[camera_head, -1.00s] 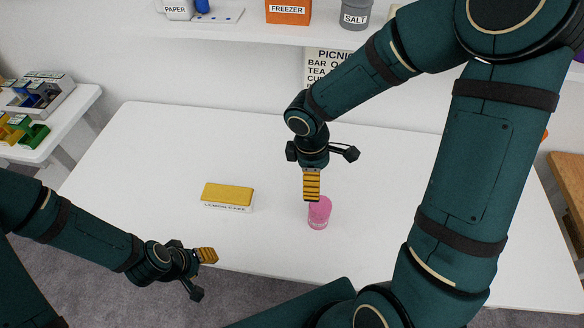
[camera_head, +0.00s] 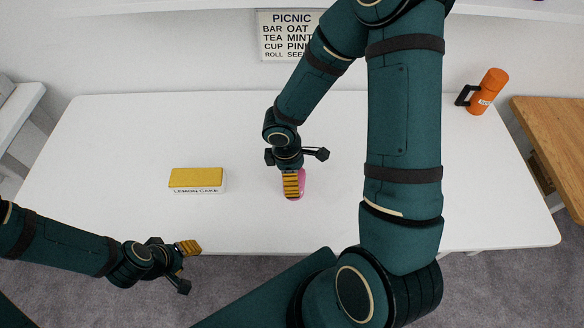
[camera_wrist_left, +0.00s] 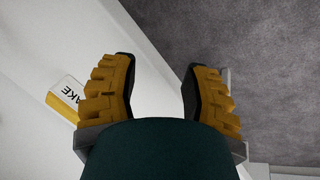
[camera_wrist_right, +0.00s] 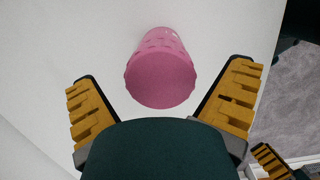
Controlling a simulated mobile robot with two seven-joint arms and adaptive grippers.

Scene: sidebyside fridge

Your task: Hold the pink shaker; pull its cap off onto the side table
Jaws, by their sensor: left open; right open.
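The pink shaker (camera_head: 301,184) stands on the white table, mostly hidden behind my right gripper in the head view. In the right wrist view the shaker (camera_wrist_right: 161,72) shows its round pink end towards the camera, between and just ahead of the open fingers. My right gripper (camera_head: 291,186) is open, with nothing held. My left gripper (camera_head: 190,250) is open and empty at the table's front edge, left of the shaker. I cannot make out a seam between cap and body.
A yellow-topped lemon cake box (camera_head: 196,180) lies on the white table (camera_head: 120,140), left of the shaker. An orange flask (camera_head: 489,87) with a dark handle stands at the back right. A wooden side table (camera_head: 560,140) is at the far right. The table's middle back is clear.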

